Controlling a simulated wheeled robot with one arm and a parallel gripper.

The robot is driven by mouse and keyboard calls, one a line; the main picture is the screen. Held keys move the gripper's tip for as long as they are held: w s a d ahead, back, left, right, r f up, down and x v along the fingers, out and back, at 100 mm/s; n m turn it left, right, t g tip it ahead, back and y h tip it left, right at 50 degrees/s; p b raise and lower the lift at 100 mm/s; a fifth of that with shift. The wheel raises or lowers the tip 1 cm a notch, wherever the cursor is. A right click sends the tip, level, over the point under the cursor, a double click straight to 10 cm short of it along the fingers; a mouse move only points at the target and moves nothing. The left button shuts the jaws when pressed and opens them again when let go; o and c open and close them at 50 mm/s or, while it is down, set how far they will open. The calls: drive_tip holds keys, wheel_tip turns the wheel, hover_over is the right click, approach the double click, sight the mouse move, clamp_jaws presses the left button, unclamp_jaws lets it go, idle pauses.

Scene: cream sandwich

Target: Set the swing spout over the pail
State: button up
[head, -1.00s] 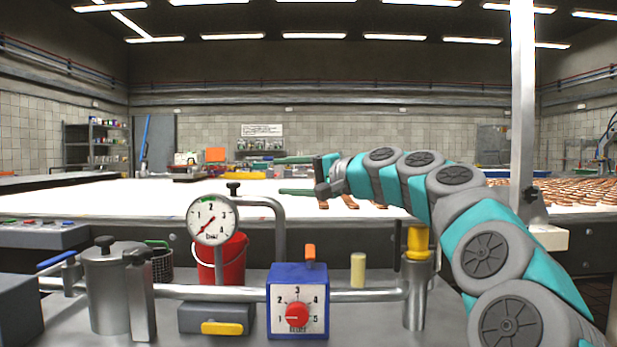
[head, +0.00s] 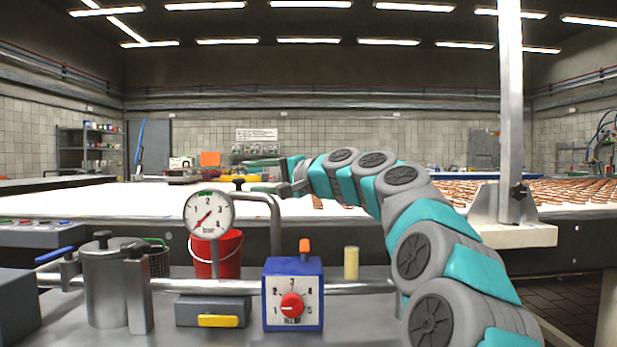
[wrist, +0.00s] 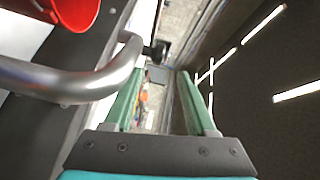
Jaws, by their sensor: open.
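The swing spout (head: 272,207) is a grey bent pipe. It rises behind the round gauge and bends left at the top, with a black knob (head: 238,182) there. Its outlet is hidden behind the gauge. The red pail (head: 231,262) stands behind the gauge, left of the pipe's upright part. My gripper (head: 249,175) is open and empty, reaching left just above the spout's bend. In the wrist view the spout (wrist: 80,82) passes left of the green fingers, close to one fingertip, with the knob (wrist: 160,48) near the tips. The pail (wrist: 76,10) is at the upper left.
The gauge (head: 209,215) stands before the spout. A blue box with a red dial (head: 292,294), a metal canister (head: 104,285) and a yellow cylinder (head: 351,262) are along the bench. A white conveyor (head: 95,197) lies behind. A metal post (head: 510,120) rises on the right.

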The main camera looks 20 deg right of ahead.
drive_tip(key=shift+a+f, duration=0.35)
drive_tip(key=shift+a, duration=0.3)
drive_tip(key=shift+d+m+h, duration=0.1)
drive_tip(key=shift+m+h, duration=0.2)
drive_tip(key=shift+h, duration=0.3)
drive_tip(key=shift+w+d+r+m+t+h, duration=0.55)
drive_tip(key=shift+d+m+t+h, duration=0.6)
drive_tip(key=shift+d, duration=1.3)
drive_tip(key=v, duration=1)
drive_tip(key=shift+d+r, duration=0.2)
drive_tip(key=shift+h, duration=0.25)
